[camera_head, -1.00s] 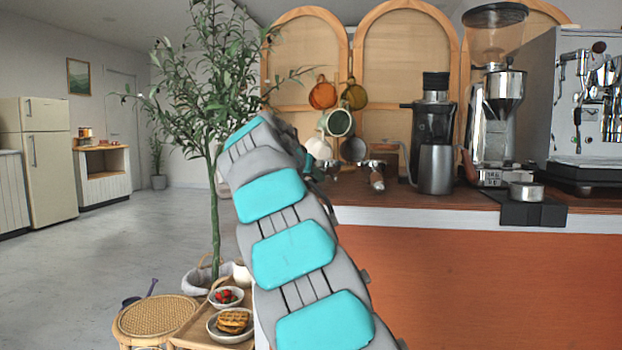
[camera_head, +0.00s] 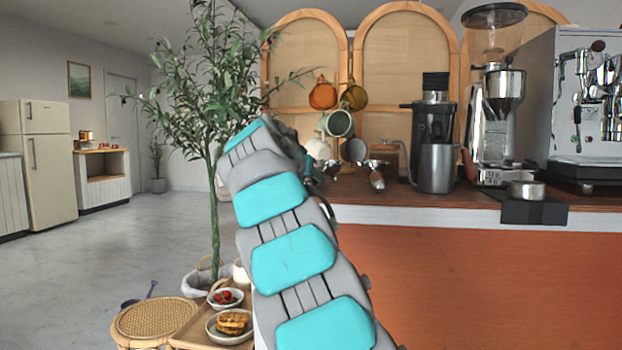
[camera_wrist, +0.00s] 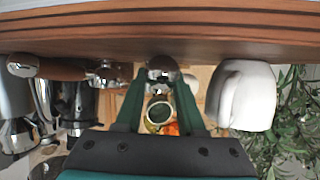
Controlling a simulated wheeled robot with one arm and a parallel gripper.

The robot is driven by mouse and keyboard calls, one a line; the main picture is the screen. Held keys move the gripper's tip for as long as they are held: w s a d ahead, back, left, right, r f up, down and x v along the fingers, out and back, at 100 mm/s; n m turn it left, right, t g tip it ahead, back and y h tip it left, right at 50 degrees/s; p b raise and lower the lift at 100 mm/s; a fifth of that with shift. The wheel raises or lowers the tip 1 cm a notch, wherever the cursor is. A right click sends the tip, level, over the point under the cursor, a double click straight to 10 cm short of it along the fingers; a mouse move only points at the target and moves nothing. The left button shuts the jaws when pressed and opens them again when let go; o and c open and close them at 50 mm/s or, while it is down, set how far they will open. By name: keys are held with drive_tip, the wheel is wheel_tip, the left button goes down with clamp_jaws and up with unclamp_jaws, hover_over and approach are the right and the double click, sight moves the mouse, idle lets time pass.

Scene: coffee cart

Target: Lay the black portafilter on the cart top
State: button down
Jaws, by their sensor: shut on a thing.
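My gripper (camera_wrist: 160,82) is shut on the black portafilter (camera_wrist: 160,68). In the wrist view, which shows the scene upside down, its chrome end sits between the fingertips, close to the cart top (camera_wrist: 230,38). Its handle is mostly hidden. In the head view my arm covers most of the gripper, at the left end of the cart top (camera_head: 460,200). I cannot tell whether the portafilter touches the wood. Another portafilter with a brown handle (camera_head: 377,180) lies to the right; it also shows in the wrist view (camera_wrist: 60,70).
A white mug (camera_wrist: 245,95) stands close beside the gripper in the wrist view. A steel kettle (camera_head: 436,168), grinder (camera_head: 498,110) and espresso machine (camera_head: 590,110) stand further right. A black tamping mat (camera_head: 533,211) hangs over the front edge. Bare wood lies before the kettle.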

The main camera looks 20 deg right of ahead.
drive_tip(key=shift+a, duration=0.1)
idle(0.3)
drive_tip(key=shift+c, duration=2.2)
unclamp_jaws()
drive_tip(key=v, duration=0.8)
